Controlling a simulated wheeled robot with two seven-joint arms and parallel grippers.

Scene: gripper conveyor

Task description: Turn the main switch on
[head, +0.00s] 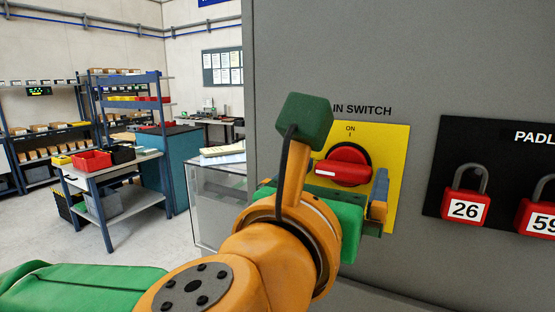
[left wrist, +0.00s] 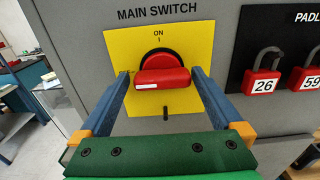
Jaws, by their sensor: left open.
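The main switch is a red rotary handle on a black round base (head: 345,168), mounted on a yellow plate (head: 396,150) on a grey cabinet. The red handle (left wrist: 163,79) lies horizontal, its white mark at the left end. "ON" is printed above it. My left gripper (head: 348,185) is in front of the switch. In the left wrist view its blue fingers (left wrist: 160,75) are open, one at each side of the handle, with small apparent gaps; I cannot tell whether they touch it. In the head view my wrist hides the plate's lower left. My right gripper is not in view.
A black padlock board (head: 445,150) with red padlocks, one numbered 26 (head: 465,207), is right of the switch. The cabinet face (head: 400,60) is flat. A glass-sided case (head: 215,200), a workbench with bins (head: 92,161) and shelves stand at left.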

